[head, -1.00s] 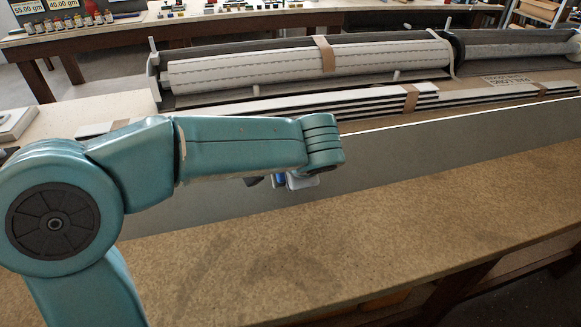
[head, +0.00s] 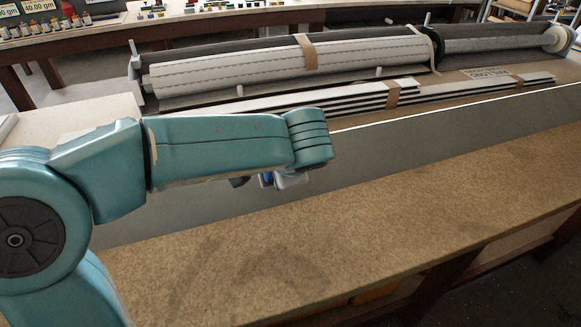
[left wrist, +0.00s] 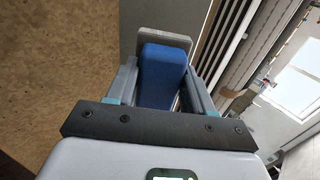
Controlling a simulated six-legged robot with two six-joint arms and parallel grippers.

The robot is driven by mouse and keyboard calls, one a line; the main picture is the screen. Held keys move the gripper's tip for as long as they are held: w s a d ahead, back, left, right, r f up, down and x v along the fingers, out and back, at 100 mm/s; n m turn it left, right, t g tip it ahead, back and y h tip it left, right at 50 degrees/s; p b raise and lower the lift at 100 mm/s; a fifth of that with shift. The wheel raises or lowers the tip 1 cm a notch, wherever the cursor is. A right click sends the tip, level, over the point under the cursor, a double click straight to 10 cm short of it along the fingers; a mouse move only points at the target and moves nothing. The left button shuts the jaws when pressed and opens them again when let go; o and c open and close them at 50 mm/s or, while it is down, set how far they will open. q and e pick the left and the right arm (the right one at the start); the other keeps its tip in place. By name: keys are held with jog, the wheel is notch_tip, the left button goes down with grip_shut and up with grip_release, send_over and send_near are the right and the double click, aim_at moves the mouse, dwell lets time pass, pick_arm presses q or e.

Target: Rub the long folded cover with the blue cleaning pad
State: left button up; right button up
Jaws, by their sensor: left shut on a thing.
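The long folded cover (head: 420,147) is a long grey sheet-like profile with a bright upper edge, lying along the bench in the head view. My left gripper (left wrist: 158,80) is shut on the blue cleaning pad (left wrist: 160,76), which has a grey layer at its far end. In the head view, my left wrist hides most of the gripper; a bit of blue pad (head: 266,180) shows below it, in front of the cover. I cannot tell whether the pad touches the cover. My right gripper is not in view.
Behind the cover lie stacked pale slats (head: 330,105) with brown straps and a long wrapped roller (head: 230,68). A cardboard sheet (head: 488,74) with print is at the back right. The bench top (head: 330,235) in front of the cover is clear.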

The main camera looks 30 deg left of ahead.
pick_arm(q)
jog(key=x, duration=0.1)
jog(key=b+x, duration=0.1)
jog(key=x, duration=0.1)
jog(key=b+x, duration=0.1)
jog(key=x, duration=0.1)
jog(key=shift+w+a+r, duration=0.2)
jog(key=shift+w+a, duration=0.25)
jog(key=shift+a, duration=0.05)
jog(key=shift+w+a+f, duration=0.3)
jog(key=shift+w+a, duration=0.05)
jog(key=shift+a, duration=0.1)
jog(key=shift+b+x, duration=0.8)
jog(key=shift+x, duration=0.1)
jog(key=shift+w+d+r+p, duration=0.1)
jog(key=shift+w+d+p, duration=0.45)
jog(key=shift+w+d, duration=0.85)
jog(key=shift+w+a+f, duration=0.1)
jog(key=shift+w+f, duration=0.05)
jog(key=shift+f, duration=0.05)
jog(key=shift+s+a+b, duration=0.35)
jog(key=shift+b, duration=0.15)
jog(key=shift+s+a+b, duration=0.55)
jog(key=shift+s+a, duration=0.45)
jog(key=shift+s, duration=0.2)
